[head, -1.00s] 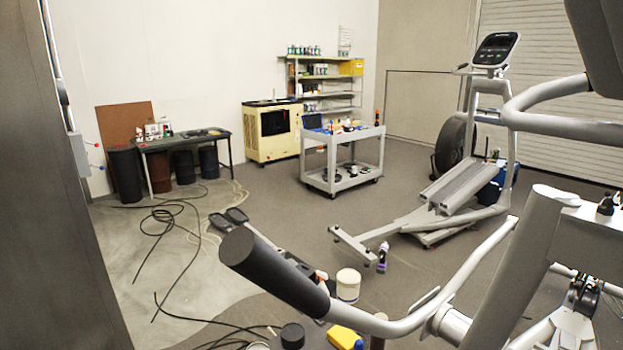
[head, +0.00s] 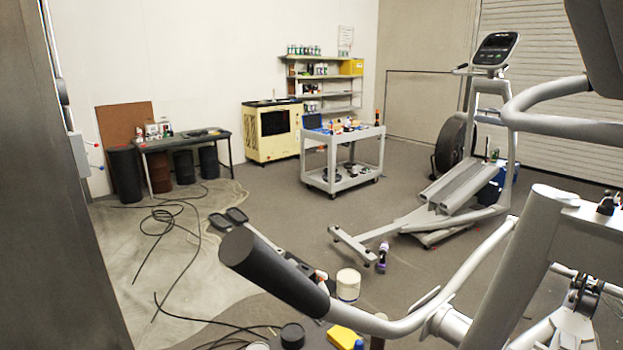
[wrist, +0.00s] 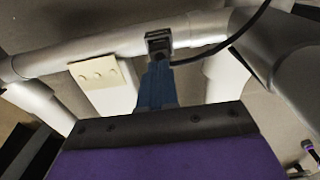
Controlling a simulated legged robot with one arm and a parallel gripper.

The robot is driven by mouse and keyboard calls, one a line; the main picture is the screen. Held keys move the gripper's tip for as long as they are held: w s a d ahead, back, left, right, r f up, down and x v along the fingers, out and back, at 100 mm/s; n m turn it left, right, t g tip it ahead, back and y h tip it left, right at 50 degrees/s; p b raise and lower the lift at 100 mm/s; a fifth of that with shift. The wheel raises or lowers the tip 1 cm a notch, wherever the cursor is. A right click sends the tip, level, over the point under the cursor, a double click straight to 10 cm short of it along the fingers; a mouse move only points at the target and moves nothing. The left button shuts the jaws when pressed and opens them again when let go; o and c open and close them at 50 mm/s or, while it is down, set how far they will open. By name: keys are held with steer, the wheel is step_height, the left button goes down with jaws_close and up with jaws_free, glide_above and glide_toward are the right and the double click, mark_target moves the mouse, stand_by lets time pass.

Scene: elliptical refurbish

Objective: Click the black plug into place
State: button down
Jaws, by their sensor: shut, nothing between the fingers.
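In the wrist view, my gripper (wrist: 158,68) has narrow blue fingers pressed together, pointing up at the grey tube of the machine. A small black plug-like block (wrist: 158,41) sits on the tube, right at the fingertips. A black cable (wrist: 232,39) runs from beside the fingertips up to the right. The fingertips look very close to the black block or against it; I cannot tell which. I cannot tell how far the plug is seated. My gripper does not show in the head view.
A pale plate (wrist: 97,74) with round marks is left of the fingers. In the head view, a nearby elliptical's black-gripped handlebar (head: 275,270) crosses the foreground. Another elliptical (head: 465,190) and a grey cart (head: 343,160) stand beyond. Loose cables (head: 160,235) lie on the floor.

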steer(key=shift+f, duration=0.5)
stand_by(0.4)
step_height(320, 180, up, 7)
steer(key=p, duration=0.4)
stand_by(0.7)
steer(key=shift+s, duration=0.1)
